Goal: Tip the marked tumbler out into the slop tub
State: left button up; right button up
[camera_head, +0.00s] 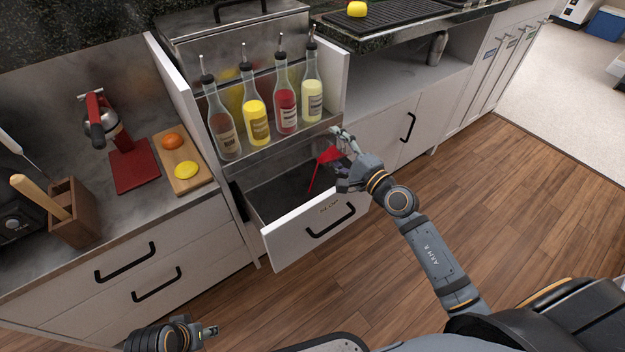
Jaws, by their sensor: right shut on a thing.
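My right gripper (341,158) is shut on what looks like a clear tumbler with red liquid (330,154), tilted over an open drawer. Much of the tumbler is hidden by the fingers or too clear to make out, and no mark on it can be read. A thin red streak runs from it down to the left into the drawer's dark interior (282,197), which may be the slop tub. The drawer front (305,233) carries a small label, too small to read. My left gripper (209,331) is low at the bottom edge, away from these; its jaws are unclear.
Several bottles with pour spouts (256,121) stand in a steel rack just behind the drawer. A cutting board (182,161) with fruit, a red-based juicer (132,165) and a wooden block (77,215) sit on the left counter. The wooden floor (520,220) at right is clear.

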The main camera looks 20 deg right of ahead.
pick_arm(q)
jog(key=shift+s+f, duration=0.15)
jog(key=shift+f, duration=0.05)
pick_arm(e)
jog(key=shift+a, duration=0.1)
jog(key=shift+s+a+f, duration=0.1)
pick_arm(q)
jog(key=shift+d+f+b, duration=0.15)
jog(key=shift+f+b, duration=0.15)
jog(key=shift+b, duration=0.05)
pick_arm(e)
jog(key=shift+a+f+n, duration=0.1)
jog(key=shift+a+n, duration=0.05)
jog(key=shift+n, duration=0.25)
pick_arm(q)
jog(key=shift+w, duration=0.25)
pick_arm(e)
jog(key=shift+s+a, duration=0.1)
pick_arm(q)
jog(key=shift+s+d+f, duration=0.1)
jog(key=shift+s+f, duration=0.1)
jog(key=shift+f, duration=0.05)
pick_arm(e)
jog(key=shift+a+r+n, duration=0.1)
jog(key=shift+r+n, duration=0.15)
jog(key=shift+n, duration=0.35)
